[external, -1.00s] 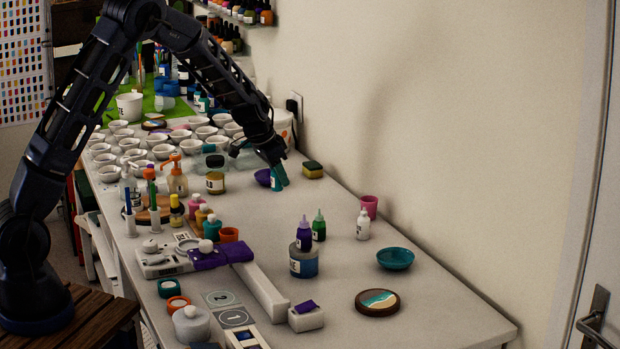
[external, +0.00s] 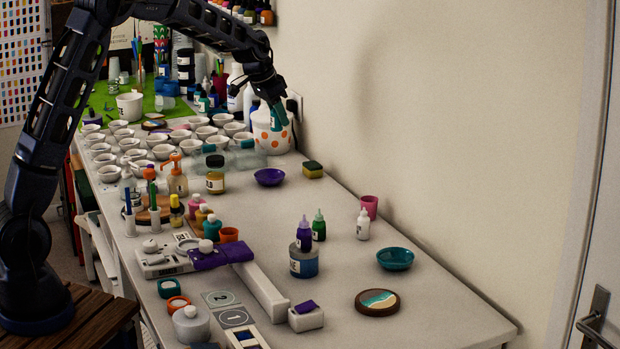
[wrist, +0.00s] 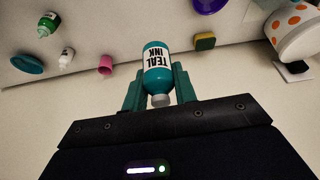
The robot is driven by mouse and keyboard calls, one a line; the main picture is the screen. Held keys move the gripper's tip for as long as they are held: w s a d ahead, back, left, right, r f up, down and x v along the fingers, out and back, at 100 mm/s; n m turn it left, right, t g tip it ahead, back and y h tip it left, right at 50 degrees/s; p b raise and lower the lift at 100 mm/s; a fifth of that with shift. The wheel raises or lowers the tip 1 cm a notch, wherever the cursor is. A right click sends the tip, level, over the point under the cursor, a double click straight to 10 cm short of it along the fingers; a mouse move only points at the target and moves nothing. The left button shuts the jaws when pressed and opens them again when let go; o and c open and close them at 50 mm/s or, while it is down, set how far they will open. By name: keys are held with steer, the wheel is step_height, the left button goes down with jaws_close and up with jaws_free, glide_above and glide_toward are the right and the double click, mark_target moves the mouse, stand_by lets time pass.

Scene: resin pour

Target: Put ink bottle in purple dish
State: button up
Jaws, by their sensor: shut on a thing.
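A teal ink bottle with a white label reading "TEAL INK" and a grey cap shows in the wrist view (wrist: 157,68). My gripper (wrist: 158,92) is shut on it, with a teal finger on each side. In the external view my gripper (external: 279,114) holds the bottle up in front of the white pot with orange dots, well above the table. The purple dish (external: 269,177) sits on the table below and slightly left of the gripper, and looks empty. Part of the dish shows at the top of the wrist view (wrist: 208,5).
A white pot with orange dots (external: 270,138) stands behind the dish. A yellow-green sponge (external: 313,170) lies right of it. A jar (external: 215,178) and several white cups stand to the left. The table right of the dish is mostly clear.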

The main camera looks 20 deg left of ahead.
steer(key=n, duration=0.1)
glide_above(270, 178)
steer(key=s+d, duration=0.1)
steer(key=s, duration=0.1)
steer(key=f, duration=1.9)
steer(key=shift+w+f, duration=0.15)
steer(key=shift+w, duration=0.15)
steer(key=shift+f, duration=0.1)
steer(key=o, duration=0.7)
steer(key=shift+d, duration=0.1)
